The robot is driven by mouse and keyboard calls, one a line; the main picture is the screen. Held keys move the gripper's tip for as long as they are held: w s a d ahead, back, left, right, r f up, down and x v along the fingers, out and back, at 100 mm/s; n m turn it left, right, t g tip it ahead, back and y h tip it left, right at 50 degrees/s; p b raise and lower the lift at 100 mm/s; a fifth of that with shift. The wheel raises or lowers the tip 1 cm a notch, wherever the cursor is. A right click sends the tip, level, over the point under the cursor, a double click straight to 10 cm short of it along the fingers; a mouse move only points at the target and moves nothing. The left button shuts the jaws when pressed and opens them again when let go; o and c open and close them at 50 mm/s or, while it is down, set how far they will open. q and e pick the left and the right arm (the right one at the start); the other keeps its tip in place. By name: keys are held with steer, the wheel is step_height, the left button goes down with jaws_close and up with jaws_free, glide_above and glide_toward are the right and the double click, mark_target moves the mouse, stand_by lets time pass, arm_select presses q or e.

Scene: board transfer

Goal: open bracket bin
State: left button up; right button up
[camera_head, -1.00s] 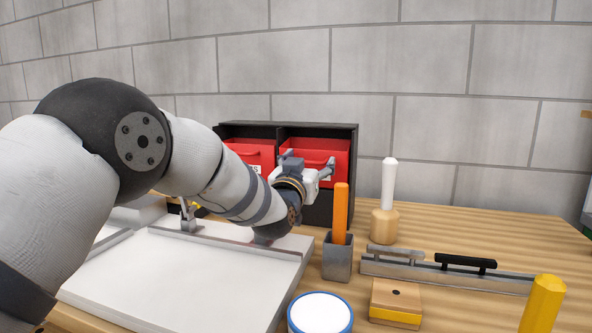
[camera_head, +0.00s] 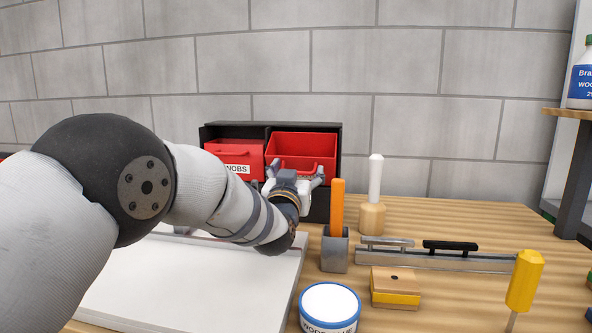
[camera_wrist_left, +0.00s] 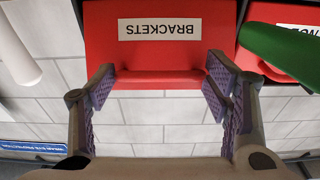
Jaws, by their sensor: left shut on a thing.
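The bracket bin (camera_head: 302,150) is the red right-hand bin in a black cabinet (camera_head: 330,130), with its front leaning out and its inside showing from above. In the left wrist view its label reads BRACKETS, upside down, on the red front (camera_wrist_left: 160,52). My left gripper (camera_head: 296,172) is at the bin's front. In the wrist view its fingers (camera_wrist_left: 162,78) lie at both ends of the red handle lip, shut on it. My right gripper is not in view.
A red KNOBS bin (camera_head: 236,156) is left of it. A mallet (camera_head: 372,200), a grey holder with an orange handle (camera_head: 337,215), a metal rail (camera_head: 430,258), a wood block (camera_head: 395,288), a blue-rimmed tub (camera_head: 329,305) and a yellow handle (camera_head: 524,280) stand right. A green object (camera_wrist_left: 280,50) is close by.

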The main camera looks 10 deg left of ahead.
arm_select(q)
steer(key=shift+s+f, duration=0.1)
steer(key=shift+f, duration=0.9)
steer(key=o, duration=1.7)
steer(key=shift+r, duration=0.1)
step_height(320, 180, up, 11)
steer(key=shift+d+f, duration=0.1)
steer(key=shift+f, duration=0.1)
